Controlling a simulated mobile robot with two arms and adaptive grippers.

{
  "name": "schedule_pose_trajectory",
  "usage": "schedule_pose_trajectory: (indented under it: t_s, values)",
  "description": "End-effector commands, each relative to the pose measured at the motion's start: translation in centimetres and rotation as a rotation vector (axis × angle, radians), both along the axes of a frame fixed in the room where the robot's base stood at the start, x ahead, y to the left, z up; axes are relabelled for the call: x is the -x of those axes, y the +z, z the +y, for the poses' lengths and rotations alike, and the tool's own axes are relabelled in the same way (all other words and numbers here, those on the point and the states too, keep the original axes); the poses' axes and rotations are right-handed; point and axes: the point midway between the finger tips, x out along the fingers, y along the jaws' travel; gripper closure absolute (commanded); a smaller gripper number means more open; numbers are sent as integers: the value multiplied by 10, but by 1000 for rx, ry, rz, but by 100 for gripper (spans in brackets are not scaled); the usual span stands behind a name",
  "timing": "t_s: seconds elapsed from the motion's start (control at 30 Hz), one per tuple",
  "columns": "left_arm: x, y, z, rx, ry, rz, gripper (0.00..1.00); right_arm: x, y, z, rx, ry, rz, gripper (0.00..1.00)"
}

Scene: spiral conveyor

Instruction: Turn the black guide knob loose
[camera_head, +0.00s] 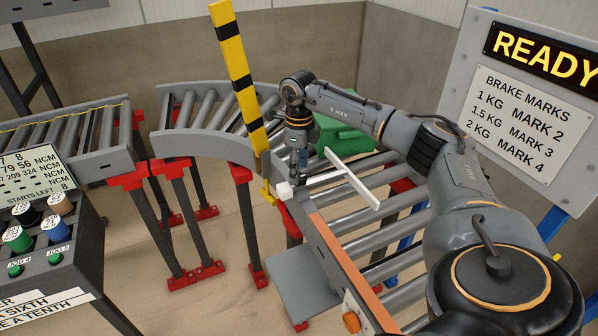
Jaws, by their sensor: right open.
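My right gripper (298,172) points down at the near edge of the roller conveyor (372,222), and its jaws are open. It is beside a white guide bar (352,182) that lies across the rollers. A small white block (284,190) shows just below and left of the gripper. I cannot make out the black guide knob; the gripper may be covering it. Whether the fingers touch anything is too small to tell. My left gripper is not in view.
A green object (343,138) sits behind my right wrist. A yellow-black striped post (238,78) stands close left of the gripper. A control box with coloured knobs (52,229) is at left. A READY sign board (528,105) stands at right.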

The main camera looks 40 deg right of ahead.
Motion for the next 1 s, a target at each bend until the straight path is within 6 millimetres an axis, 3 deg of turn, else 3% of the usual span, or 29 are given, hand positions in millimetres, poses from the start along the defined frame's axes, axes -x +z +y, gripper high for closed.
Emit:
schedule_pose_trajectory:
  t_s: [0.3,0.5,1.0]
  values:
    - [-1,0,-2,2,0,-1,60,-1,69,0,-1,0,-5,43]
    - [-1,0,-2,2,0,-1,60,-1,95,0,-1,0,-3,43]
    - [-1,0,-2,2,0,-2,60,0,102,0,-1,0,-2,43]
